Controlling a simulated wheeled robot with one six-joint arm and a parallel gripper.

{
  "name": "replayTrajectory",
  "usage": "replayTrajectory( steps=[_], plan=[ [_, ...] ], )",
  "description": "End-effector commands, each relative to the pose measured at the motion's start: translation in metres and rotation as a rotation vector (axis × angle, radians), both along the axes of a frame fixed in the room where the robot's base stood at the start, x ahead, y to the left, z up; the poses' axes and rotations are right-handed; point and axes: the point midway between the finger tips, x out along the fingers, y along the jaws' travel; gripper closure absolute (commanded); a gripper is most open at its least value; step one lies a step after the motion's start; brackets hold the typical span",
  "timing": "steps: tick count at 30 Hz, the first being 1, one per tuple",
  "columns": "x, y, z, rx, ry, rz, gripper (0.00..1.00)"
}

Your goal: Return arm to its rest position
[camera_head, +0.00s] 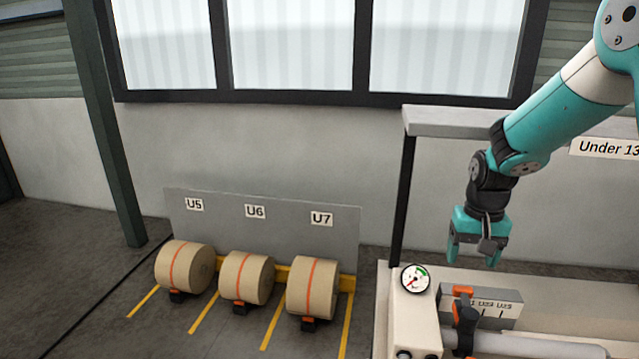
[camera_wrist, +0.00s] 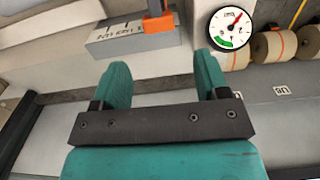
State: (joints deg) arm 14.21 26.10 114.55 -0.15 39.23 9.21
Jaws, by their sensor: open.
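My teal arm reaches in from the upper right of the head view. My gripper (camera_head: 473,258) points down and hangs above the pale machine top, to the right of the round gauge (camera_head: 415,279). In the wrist view my gripper (camera_wrist: 161,75) has its two teal fingers well apart with nothing between them.
Kraft rolls with orange stripes stand on the floor under the signs U5 (camera_head: 194,204), U6 (camera_head: 255,211) and U7 (camera_head: 321,218). A grey frame beam (camera_head: 455,123) with a dark post (camera_head: 402,200) stands behind my arm. A grey roller (camera_head: 520,343) lies at the front. Open floor is at left.

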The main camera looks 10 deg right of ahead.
Motion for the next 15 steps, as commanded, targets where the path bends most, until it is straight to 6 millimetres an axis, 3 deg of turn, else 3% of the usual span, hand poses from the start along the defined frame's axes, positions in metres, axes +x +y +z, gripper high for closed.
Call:
replayTrajectory(
  steps=[4,7,12,15],
  plan=[
    [-0.010,0.038,0.022,0.032,-0.031,0.111,0.32],
    [-0.035,0.091,0.050,0.084,-0.067,0.273,0.32],
    [-0.114,0.183,0.091,0.197,-0.132,0.620,0.32],
    [-0.163,0.217,0.104,0.254,-0.158,0.795,0.32]
  ],
)
